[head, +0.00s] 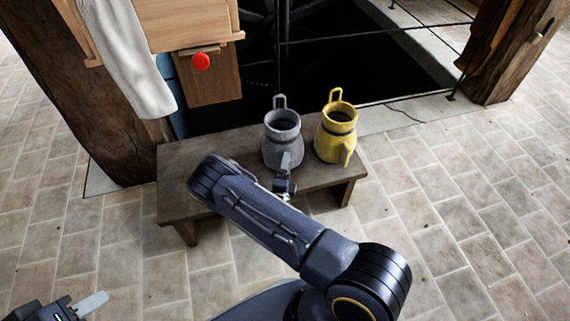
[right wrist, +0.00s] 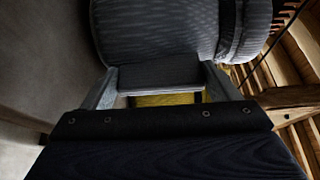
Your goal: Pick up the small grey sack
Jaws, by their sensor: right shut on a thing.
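I see no sack shape. A grey jug (head: 283,139) with a tall loop handle at its back stands upright on a low wooden bench (head: 180,165). My right gripper (head: 286,172) is at its front, low on the body. In the right wrist view, the jug's ribbed grey side (right wrist: 155,30) fills the top, and the fingers of my right gripper (right wrist: 160,82) lie either side of a grey part of it. The arm hides some of the bench. My left gripper (head: 88,305) is at the lower left corner, away from the bench; its jaw opening is unclear.
A yellow jug (head: 336,130) stands on the bench close to the right of the grey one. Behind the bench is a dark pit (head: 350,60). Wooden posts (head: 515,45) and a wooden cabinet with a red knob (head: 200,61) flank it. The tiled floor at right is clear.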

